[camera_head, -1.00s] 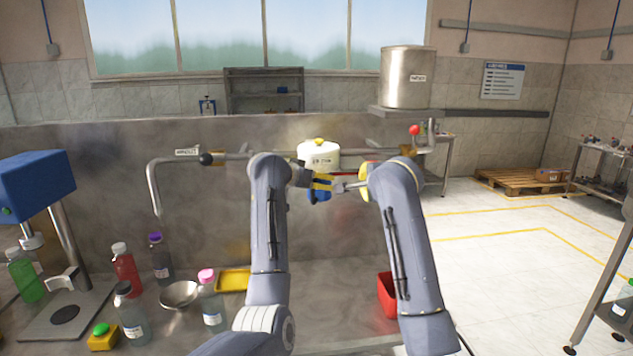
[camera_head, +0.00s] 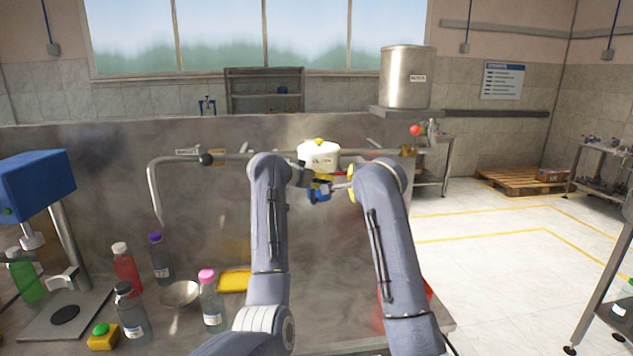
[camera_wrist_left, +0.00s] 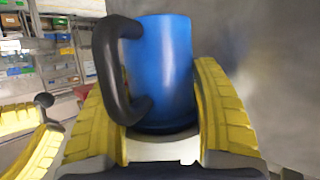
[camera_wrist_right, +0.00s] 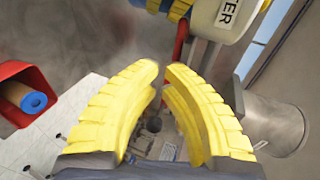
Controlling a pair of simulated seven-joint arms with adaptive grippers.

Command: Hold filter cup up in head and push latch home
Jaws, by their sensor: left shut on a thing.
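The blue filter cup (camera_wrist_left: 168,70) with its black handle is between the yellow fingers of my left gripper (camera_wrist_left: 155,78), which is shut on it. In the head view the cup (camera_head: 320,196) is directly below the white filter head (camera_head: 318,155); I cannot tell if it is fully seated. The red latch (camera_wrist_right: 181,40) sticks out beside the filter head in the right wrist view. My right gripper (camera_wrist_right: 162,70) is empty, its fingertips almost meeting, just short of the latch. In the head view the right gripper (camera_head: 340,187) is close to the cup's right side.
A pipe (camera_head: 175,160) runs along the back wall to the filter head. A steel tank (camera_head: 407,78) stands on a shelf at right. Several bottles, a metal bowl (camera_head: 180,293) and a yellow tray (camera_head: 235,280) are at left. A red bin (camera_wrist_right: 22,92) holds a blue-ended roll.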

